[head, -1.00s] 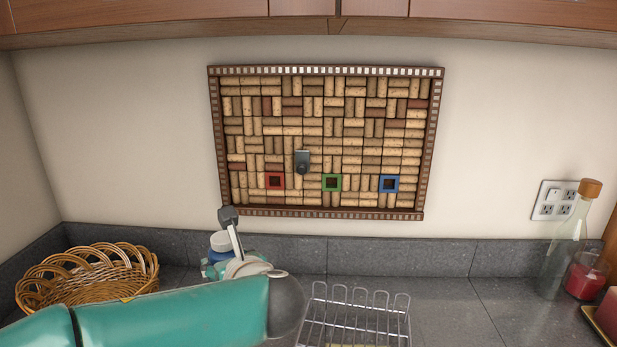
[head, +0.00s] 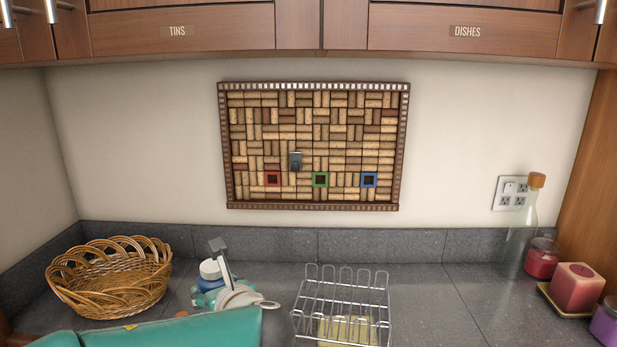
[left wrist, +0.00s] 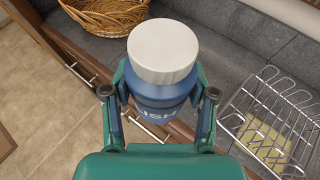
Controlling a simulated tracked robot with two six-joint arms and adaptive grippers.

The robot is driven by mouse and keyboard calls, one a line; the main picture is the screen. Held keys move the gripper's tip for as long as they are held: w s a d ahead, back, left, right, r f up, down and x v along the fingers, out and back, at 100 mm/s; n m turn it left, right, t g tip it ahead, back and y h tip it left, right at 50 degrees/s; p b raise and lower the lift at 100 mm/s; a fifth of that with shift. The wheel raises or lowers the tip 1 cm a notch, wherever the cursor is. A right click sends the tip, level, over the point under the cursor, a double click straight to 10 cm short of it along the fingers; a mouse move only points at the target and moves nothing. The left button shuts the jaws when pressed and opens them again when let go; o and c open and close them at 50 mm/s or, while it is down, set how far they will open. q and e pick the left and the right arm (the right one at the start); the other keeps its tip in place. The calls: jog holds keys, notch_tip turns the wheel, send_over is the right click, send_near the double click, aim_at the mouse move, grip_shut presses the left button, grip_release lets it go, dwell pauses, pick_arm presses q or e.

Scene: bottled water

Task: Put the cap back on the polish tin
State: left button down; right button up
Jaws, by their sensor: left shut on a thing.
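The polish tin (left wrist: 158,93) is a dark blue container with pale letters ending in "ISH", upright in the left wrist view. A white cap (left wrist: 162,50) sits on its top; I cannot tell how tightly. My left gripper (left wrist: 157,98) is shut on the tin's sides, one finger at each side, below the cap. In the head view the tin's white cap (head: 210,269) shows at the lower left, and my left gripper (head: 212,290) partly hides the blue body. My right gripper is not in view.
A wicker basket (head: 110,283) stands left of the tin. A wire rack (head: 342,305) with a yellowish thing under it stands to the right. A glass bottle (head: 520,240) and candles (head: 578,289) are at the far right. Bare counter (head: 430,295) lies between rack and bottle.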

pick_arm(q)
jog(key=f, duration=0.1)
jog(key=w+f, duration=0.1)
jog(key=f, duration=0.3)
jog(key=shift+w+d, duration=0.15)
jog(key=shift+d, duration=0.2)
jog(key=s+a+f+n+g+y, duration=0.1)
jog(key=s+a+f, duration=0.1)
jog(key=s+f, duration=0.4)
jog(key=s+a+f+n+g+y, duration=0.1)
jog(key=s+f, duration=0.4)
jog(key=f, duration=1)
jog(key=shift+s+a+f+n+g+y, duration=0.25)
jog(key=shift+s+a+n+g+y, duration=0.15)
jog(key=shift+n+y, duration=0.3)
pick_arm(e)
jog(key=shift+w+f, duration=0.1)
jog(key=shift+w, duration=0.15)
pick_arm(q)
jog(key=w+d+f+m+t+h, duration=0.2)
jog(key=d+m+t+h, duration=0.3)
jog(key=d, duration=1)
jog(key=m+h, duration=0.3)
jog(key=shift+d, duration=0.2)
